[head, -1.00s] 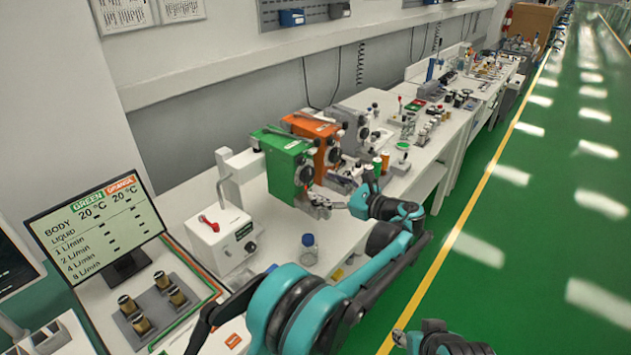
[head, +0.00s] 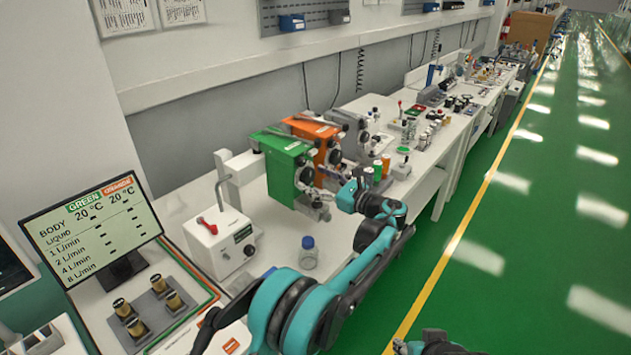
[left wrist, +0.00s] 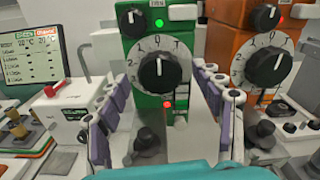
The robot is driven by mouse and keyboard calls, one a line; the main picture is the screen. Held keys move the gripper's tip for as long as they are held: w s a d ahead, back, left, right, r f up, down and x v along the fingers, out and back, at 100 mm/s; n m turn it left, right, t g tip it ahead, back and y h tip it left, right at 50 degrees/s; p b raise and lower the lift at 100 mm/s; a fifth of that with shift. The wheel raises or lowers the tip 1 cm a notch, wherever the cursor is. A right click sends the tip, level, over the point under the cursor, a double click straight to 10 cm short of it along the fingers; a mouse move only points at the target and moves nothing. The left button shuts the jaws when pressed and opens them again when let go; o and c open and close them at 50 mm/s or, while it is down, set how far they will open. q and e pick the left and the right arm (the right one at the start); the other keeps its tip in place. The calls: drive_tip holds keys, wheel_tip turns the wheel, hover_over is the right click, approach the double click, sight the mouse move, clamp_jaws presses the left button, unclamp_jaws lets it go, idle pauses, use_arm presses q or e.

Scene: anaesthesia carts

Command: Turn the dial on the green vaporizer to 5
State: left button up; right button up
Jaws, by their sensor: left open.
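The green vaporizer (head: 284,160) stands on the bench, its dial side facing my left arm. In the left wrist view, its black dial (left wrist: 160,73) sits on a white numbered plate, with its white mark pointing up near the 0. A smaller black knob (left wrist: 130,17) is above it and a red light below it. My left gripper (left wrist: 164,108) is open and empty, its fingers either side of the dial's lower area, apart from the dial. In the head view, the left gripper (head: 335,199) is just right of the vaporizer. Only a bit of my right arm shows at the bottom edge.
An orange vaporizer (head: 322,138) stands close beside the green one, with a grey unit (head: 352,127) beyond. A white box with a red lever (head: 218,245), a blue-capped bottle (head: 308,255) and a monitor (head: 92,228) are nearer. The bench around the bottle is clear.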

use_arm(q)
drive_tip(key=c, duration=1.2)
drive_tip(key=shift+o, duration=0.2)
drive_tip(key=shift+n, duration=0.3)
drive_tip(key=n+p, duration=0.1)
drive_tip(key=n, duration=0.1)
drive_tip(key=shift+n, duration=0.3)
drive_tip(key=shift+n+t+p, duration=0.3)
drive_tip(key=shift+n+p, duration=0.25)
drive_tip(key=shift+n, duration=1.15)
drive_tip(key=o, duration=1.2)
drive_tip(key=shift+c, duration=0.2)
